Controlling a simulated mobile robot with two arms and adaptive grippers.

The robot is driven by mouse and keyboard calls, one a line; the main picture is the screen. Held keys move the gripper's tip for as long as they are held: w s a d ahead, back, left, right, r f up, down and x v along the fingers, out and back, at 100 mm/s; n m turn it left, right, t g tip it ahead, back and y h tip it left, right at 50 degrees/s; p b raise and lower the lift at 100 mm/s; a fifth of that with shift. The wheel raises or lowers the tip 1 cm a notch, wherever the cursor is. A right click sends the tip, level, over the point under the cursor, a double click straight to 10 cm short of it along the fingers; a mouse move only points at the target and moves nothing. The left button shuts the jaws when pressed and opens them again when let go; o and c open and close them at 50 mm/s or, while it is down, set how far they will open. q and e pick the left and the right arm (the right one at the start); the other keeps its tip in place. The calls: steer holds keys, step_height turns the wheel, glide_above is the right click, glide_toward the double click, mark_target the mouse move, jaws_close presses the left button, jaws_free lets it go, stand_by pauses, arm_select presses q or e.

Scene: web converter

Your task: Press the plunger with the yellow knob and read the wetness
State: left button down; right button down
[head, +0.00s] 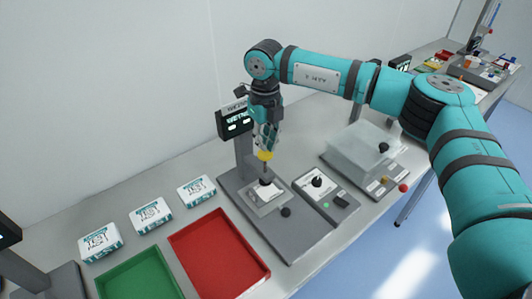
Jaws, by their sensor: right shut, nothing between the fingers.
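The yellow knob (265,155) tops the plunger, which stands over a small stage with a white pad (263,193) on a grey tester base (284,232). My right gripper (267,147) points down, shut and empty, with its fingertips right at the top of the knob; I cannot tell whether they touch. The tester's dark display (236,122) is on a post behind, partly beside my wrist. Its lit heading seems to begin "WETN", and the digits below are too small to read. My left gripper is not in view.
A red tray (262,276) and a green tray (139,276) lie at the front left. Several white test packs (100,243) stand behind them. A scale-like device (342,201) and a clear-covered box (357,150) stand right of the tester. A wall is close behind.

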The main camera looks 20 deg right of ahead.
mark_target(266, 155)
steer(key=shift+f+b, duration=1.85)
steer(key=shift+f, duration=0.85)
steer(key=shift+s+d+f+b, duration=0.1)
steer(key=shift+s+f+b, duration=0.15)
steer(key=shift+f+b, duration=0.15)
steer(key=shift+s+f+b, duration=0.2)
steer(key=shift+f+b, duration=0.1)
steer(key=shift+f, duration=0.2)
steer(key=shift+w+r, duration=0.1)
